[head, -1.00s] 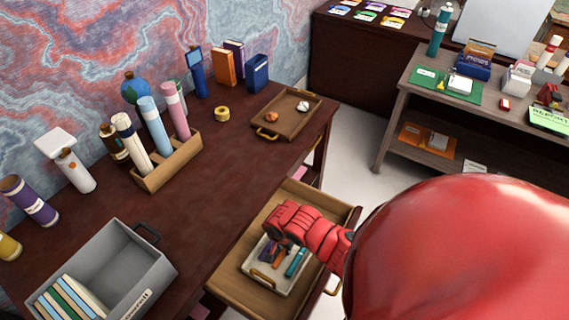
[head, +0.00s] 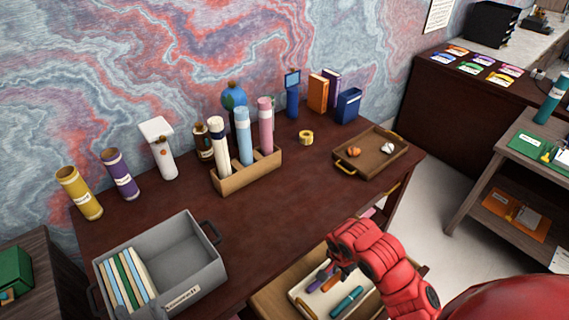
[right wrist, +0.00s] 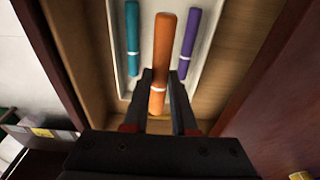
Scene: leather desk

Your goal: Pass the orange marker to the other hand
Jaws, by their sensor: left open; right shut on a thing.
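The orange marker (right wrist: 159,50) is between the two fingers of my right gripper (right wrist: 161,88), which is shut on it. In the head view the right gripper (head: 338,272) is over the open drawer, with the orange marker (head: 332,284) below its fingers. A teal marker (right wrist: 132,38) and a purple marker (right wrist: 189,42) lie on either side in a pale tray (head: 306,304). I cannot tell whether the orange marker is clear of the tray. A small part of my left gripper (head: 142,312) shows at the bottom edge, by the grey box; it is open and apart from the marker.
The drawer (head: 268,302) stands open below the desk (head: 290,200). A grey box (head: 205,262) with books stands at the desk's front left. A wooden holder (head: 250,173) with rolled tubes and a brown tray (head: 360,168) stand farther back. The desk's middle is clear.

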